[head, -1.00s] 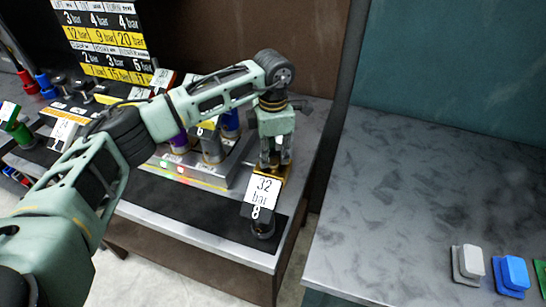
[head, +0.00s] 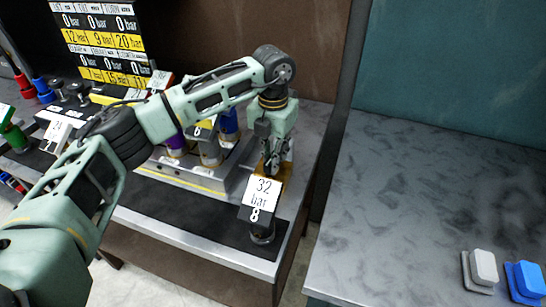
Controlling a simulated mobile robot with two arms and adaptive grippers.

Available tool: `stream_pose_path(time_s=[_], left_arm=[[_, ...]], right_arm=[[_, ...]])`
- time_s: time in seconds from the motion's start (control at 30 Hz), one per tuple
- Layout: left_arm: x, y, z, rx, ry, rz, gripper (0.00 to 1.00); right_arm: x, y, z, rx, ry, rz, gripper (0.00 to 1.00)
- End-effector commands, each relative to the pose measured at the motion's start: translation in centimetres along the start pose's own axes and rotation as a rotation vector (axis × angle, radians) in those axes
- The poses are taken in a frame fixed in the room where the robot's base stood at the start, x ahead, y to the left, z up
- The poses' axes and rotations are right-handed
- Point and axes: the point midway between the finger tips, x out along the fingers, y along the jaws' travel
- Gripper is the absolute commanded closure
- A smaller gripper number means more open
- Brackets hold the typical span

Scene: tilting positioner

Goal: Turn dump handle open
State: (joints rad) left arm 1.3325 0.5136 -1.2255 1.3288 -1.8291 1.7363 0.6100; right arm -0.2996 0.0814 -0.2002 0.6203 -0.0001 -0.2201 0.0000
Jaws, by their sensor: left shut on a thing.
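My left gripper (head: 272,168) points down at the right end of the near bench and is shut on a yellow-brown handle (head: 287,168). I take this as the dump handle. The handle sits on top of a dark post with a white label reading "32 bar" and an "8" below it (head: 262,192). The fingers are seen nearly edge-on and hide most of the handle. The readout board (head: 100,40) at the back left shows "0 bar" in its upper white-on-black row. My right gripper is not in view.
A grey block with purple and blue capped cylinders (head: 208,150) stands left of the post. Red, blue and green parts stand at far left. A grey bench (head: 410,190) at right is mostly clear, with grey (head: 482,268) and blue (head: 525,280) blocks at its front.

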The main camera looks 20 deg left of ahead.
Motion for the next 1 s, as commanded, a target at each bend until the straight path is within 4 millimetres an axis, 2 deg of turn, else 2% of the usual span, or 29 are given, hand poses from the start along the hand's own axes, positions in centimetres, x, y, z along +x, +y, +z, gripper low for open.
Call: stream_pose_path(time_s=[0.3,0.83,0.87,1.0], left_arm=[[-0.18,0.08,0.10,-0.112,-0.004,0.000,1.00],[-0.23,0.09,0.13,-0.134,-0.005,0.000,1.00],[-0.23,0.09,0.13,-0.133,-0.005,0.000,0.80],[-0.16,0.07,0.09,-0.132,-0.003,0.000,0.68]], right_arm=[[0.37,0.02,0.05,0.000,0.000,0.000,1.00],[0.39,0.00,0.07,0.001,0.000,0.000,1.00],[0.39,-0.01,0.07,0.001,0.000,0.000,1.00],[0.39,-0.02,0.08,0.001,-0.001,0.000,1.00]])
